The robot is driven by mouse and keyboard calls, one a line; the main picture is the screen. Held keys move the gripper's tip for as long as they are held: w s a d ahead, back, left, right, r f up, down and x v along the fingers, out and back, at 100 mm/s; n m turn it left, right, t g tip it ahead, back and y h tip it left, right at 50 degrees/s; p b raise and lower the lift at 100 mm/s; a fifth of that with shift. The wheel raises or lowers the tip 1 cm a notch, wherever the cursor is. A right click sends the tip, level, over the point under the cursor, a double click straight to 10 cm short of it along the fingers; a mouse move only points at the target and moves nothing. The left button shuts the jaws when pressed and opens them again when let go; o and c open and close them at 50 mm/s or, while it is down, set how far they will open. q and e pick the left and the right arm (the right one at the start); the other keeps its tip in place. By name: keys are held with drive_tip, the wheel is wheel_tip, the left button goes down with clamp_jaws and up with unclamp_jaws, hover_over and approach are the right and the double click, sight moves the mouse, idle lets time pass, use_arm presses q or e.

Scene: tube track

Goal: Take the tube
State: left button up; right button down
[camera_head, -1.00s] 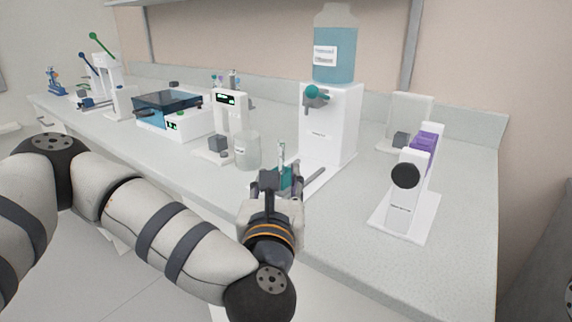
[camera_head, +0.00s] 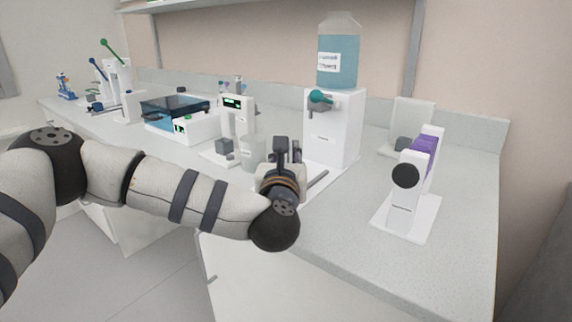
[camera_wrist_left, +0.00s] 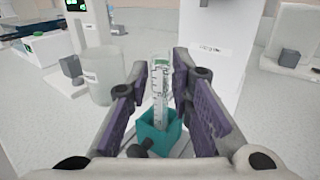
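The clear tube (camera_wrist_left: 159,88) with printed scale marks stands upright in a teal holder (camera_wrist_left: 158,133) in the left wrist view. My left gripper (camera_wrist_left: 162,75) is open, with its purple-padded fingers on either side of the tube. A gap shows between the tube and the pads. In the head view the left gripper (camera_head: 287,150) is in front of the white dispenser stand (camera_head: 332,125), and it hides the tube and holder. The stand carries a blue bottle (camera_head: 338,62) with a teal tap. My right gripper is not in view.
A clear beaker (camera_wrist_left: 101,78) stands close to the left of the gripper. A white device with a small display (camera_head: 238,105) is behind it. A white stand with a black knob and purple part (camera_head: 428,148) is at the right. The front right counter is clear.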

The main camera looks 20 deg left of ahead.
use_arm(q)
clamp_jaws()
drive_tip(key=shift+r, duration=0.1)
